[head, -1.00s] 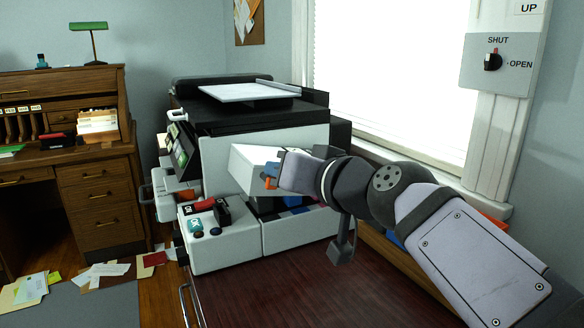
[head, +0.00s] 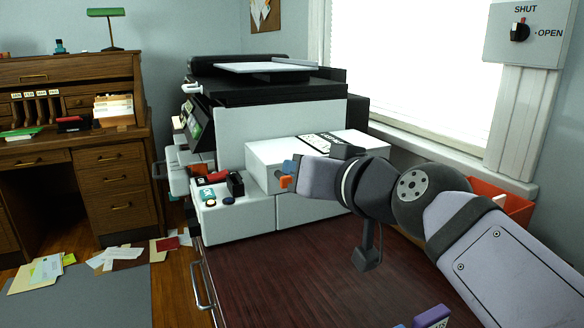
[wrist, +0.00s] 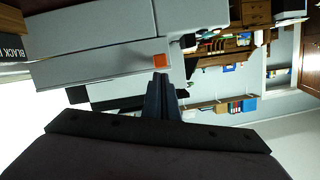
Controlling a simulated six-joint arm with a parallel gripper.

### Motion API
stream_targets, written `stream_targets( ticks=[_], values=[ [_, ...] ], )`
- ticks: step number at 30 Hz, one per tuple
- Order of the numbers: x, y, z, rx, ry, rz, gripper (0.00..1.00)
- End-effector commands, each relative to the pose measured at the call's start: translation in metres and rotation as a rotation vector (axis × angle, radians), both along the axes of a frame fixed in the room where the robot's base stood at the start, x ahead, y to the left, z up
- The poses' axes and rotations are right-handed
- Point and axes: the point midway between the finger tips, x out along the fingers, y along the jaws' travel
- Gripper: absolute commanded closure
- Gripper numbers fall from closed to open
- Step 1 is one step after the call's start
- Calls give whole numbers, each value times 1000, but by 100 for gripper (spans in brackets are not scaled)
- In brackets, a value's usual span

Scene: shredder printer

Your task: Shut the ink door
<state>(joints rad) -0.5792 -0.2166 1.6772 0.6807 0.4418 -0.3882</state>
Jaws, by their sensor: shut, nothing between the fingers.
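The ink door appears to be the light panel (head: 315,212) on the low front block of the printer. An orange tab (head: 285,182) shows by its upper left, and again in the wrist view (wrist: 160,60). No dark opening shows in the visible part of the front; my arm hides its right side, so I cannot tell if the door is fully flush. My gripper (head: 289,167) is shut and empty, its blue fingertips close to the tab. In the wrist view the dark fingers (wrist: 160,78) point at the panel beside the tab; contact is unclear.
A white labelled box (head: 275,150) rests above the front block. Small red and black items (head: 212,178) lie left of it. A dark wooden top (head: 290,265) is mostly clear in front, with a purple item (head: 432,316) at its near edge. An orange bin (head: 515,207) stands right.

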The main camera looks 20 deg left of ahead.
Motion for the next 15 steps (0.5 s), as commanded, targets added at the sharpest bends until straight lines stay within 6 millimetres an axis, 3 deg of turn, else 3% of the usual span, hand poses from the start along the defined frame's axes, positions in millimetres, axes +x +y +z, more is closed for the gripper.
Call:
stream_targets(
  ticks=[4, 15],
  values=[
    [-17, -21, 7, 1, -3, -3, 100],
    [-27, -31, 7, 3, -4, 4, 100]
  ],
)
